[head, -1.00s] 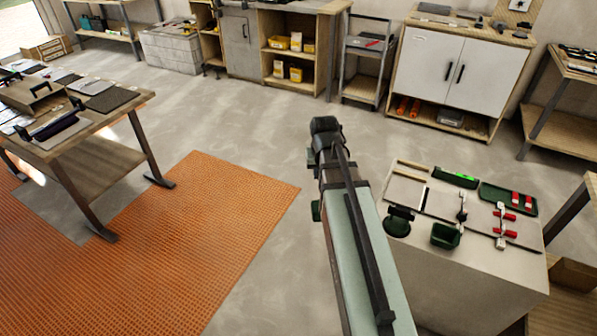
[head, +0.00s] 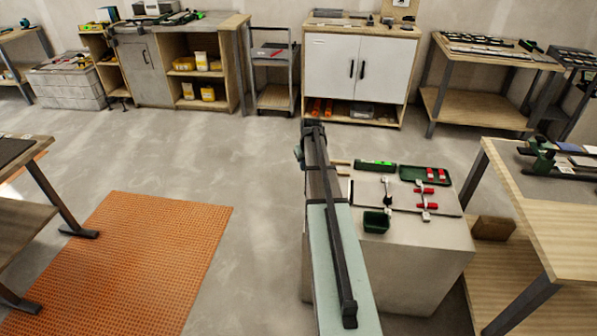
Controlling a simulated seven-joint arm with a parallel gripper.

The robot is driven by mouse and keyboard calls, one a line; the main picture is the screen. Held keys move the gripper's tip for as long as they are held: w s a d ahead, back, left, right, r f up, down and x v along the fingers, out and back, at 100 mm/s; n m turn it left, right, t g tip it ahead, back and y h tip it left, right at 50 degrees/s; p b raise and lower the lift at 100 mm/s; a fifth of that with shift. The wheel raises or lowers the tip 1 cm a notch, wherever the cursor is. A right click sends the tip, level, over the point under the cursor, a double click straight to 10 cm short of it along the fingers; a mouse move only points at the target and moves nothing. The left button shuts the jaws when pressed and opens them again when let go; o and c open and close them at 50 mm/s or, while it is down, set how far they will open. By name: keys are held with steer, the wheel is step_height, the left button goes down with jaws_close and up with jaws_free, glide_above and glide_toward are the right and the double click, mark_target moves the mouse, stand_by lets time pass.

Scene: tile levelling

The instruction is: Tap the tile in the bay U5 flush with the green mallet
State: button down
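My arm reaches up the middle of the head view, ending beside the left edge of a light block-shaped stand (head: 425,257). My gripper's fingers cannot be made out at the arm's far end, so its state is hidden. On the stand lie grey tiles (head: 366,191), a green level-like bar (head: 376,166), a green tray (head: 424,175) with red pieces, red-and-white clamp-like parts (head: 425,190) and a dark green bin (head: 377,221). I cannot identify the green mallet, the bay U5 or its tile at this distance.
An orange mat (head: 135,262) lies on the open grey floor at left. A wooden table (head: 560,225) stands close at right. A white cabinet (head: 357,75), a small cart (head: 272,75) and several benches line the back wall.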

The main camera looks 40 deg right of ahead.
steer(key=w+n, duration=0.2)
steer(key=w+d+n+y, duration=0.1)
steer(key=w, duration=0.1)
steer(key=shift+w+d+n, duration=0.2)
steer(key=shift+w+n, duration=0.2)
steer(key=shift+w+a+n+y, duration=0.15)
steer(key=shift+w+n+y, duration=0.25)
steer(key=shift+n, duration=0.8)
steer(key=n, duration=0.4)
steer(key=shift+a+y, duration=0.15)
steer(key=shift+y, duration=0.25)
steer(key=shift+f, duration=0.1)
steer(key=shift+f, duration=2.6)
steer(key=shift+f, duration=0.15)
step_height(320, 180, down, 4)
step_height(320, 180, up, 5)
steer(key=shift+f, duration=0.1)
